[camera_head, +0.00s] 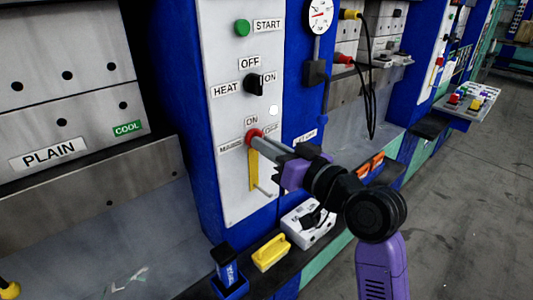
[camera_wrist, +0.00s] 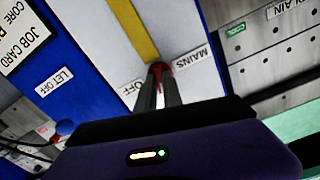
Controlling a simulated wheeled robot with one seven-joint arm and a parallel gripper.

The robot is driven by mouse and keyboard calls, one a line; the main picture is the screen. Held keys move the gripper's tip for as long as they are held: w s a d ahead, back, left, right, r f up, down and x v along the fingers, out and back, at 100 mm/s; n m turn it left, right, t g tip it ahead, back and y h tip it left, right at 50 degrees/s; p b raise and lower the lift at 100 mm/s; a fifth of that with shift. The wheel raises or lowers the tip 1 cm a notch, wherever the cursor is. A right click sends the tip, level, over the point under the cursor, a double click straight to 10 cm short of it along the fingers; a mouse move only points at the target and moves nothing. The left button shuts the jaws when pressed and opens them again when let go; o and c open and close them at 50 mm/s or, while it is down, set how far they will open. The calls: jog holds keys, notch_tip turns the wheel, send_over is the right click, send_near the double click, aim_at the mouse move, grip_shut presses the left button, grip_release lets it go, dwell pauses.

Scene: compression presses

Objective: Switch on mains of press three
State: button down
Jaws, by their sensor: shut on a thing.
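The mains switch has a red knob (camera_head: 254,135) on the white press panel (camera_head: 230,190). A MAINS label is to its left, an ON label above it and an OFF label to its upper right. A yellow bar (camera_head: 254,172) runs straight down the panel from the knob. My gripper (camera_head: 262,143) reaches in from the right, with its grey fingers shut on the red knob. In the wrist view, which is turned over, the fingertips (camera_wrist: 160,75) close around the red knob (camera_wrist: 158,67), hiding part of it. The MAINS and OFF labels flank it there.
Above are a green START button (camera_head: 242,28) and a black HEAT selector (camera_head: 254,84). Below the panel, a yellow-handled block (camera_head: 271,252), a white box (camera_head: 308,224) and a blue item (camera_head: 228,270) sit on a ledge. The floor at right is clear.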

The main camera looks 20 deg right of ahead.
jog(key=shift+f+n+b, duration=0.15)
jog(key=shift+n+b, duration=0.6)
jog(key=shift+n, duration=0.85)
jog(key=c, duration=1.5)
grip_release()
jog(key=shift+s, duration=0.1)
jog(key=b+v, duration=0.1)
jog(key=v, duration=0.6)
jog(key=shift+s+d, duration=0.1)
jog(key=shift+s, duration=0.2)
